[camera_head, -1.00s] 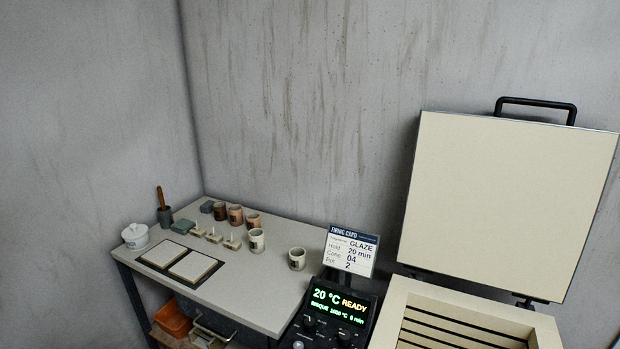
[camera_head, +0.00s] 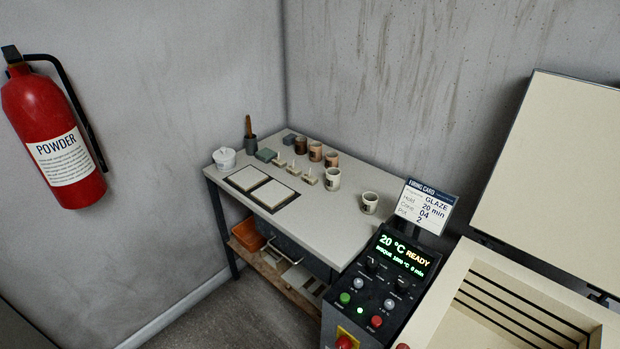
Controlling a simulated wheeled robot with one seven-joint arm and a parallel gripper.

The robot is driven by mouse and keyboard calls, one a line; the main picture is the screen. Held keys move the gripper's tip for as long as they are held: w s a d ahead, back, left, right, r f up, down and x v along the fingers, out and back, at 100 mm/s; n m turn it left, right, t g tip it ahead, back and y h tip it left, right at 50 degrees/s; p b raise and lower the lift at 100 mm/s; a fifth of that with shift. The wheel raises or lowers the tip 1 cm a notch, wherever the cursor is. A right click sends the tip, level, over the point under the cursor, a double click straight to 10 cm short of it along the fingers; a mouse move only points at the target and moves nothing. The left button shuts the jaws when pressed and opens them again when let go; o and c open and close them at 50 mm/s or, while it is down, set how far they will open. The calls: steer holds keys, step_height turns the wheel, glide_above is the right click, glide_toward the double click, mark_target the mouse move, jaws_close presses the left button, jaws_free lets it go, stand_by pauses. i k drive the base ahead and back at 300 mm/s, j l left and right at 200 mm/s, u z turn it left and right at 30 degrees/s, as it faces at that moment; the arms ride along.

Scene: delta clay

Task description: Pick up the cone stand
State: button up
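Small cone stands sit in a row on the worktable (camera_head: 318,222), behind two pale square tiles. The left one (camera_head: 278,161), the middle one (camera_head: 293,168) and the right one (camera_head: 309,177) each have a low pale base. Thin upright cones show on at least some, but they are too small to read any number. My gripper is not in view.
Several cups stand behind and right of the stands, one (camera_head: 370,203) nearer the controller (camera_head: 385,280). A lidded white jar (camera_head: 224,158) is at the left. The open kiln (camera_head: 500,290) is at right, a fire extinguisher (camera_head: 55,130) on the left wall. Floor is clear before the table.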

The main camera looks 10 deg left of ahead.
mark_target(307, 177)
steer(key=k+j+u, duration=0.15)
steer(key=j, duration=0.55)
steer(key=j+u, duration=0.1)
steer(key=j, duration=0.55)
steer(key=i+j+u, duration=0.1)
steer(key=i+j, duration=0.2)
steer(key=i+j+u, duration=0.1)
steer(key=i+j, duration=0.15)
steer(key=i, duration=0.25)
steer(key=i+j+u, duration=0.1)
steer(key=i+j, duration=0.15)
steer(key=i, duration=0.15)
steer(key=i+l+u, duration=0.1)
steer(key=i, duration=0.3)
steer(key=i+l+u, duration=0.1)
steer(key=i, duration=0.3)
steer(key=l, duration=0.1)
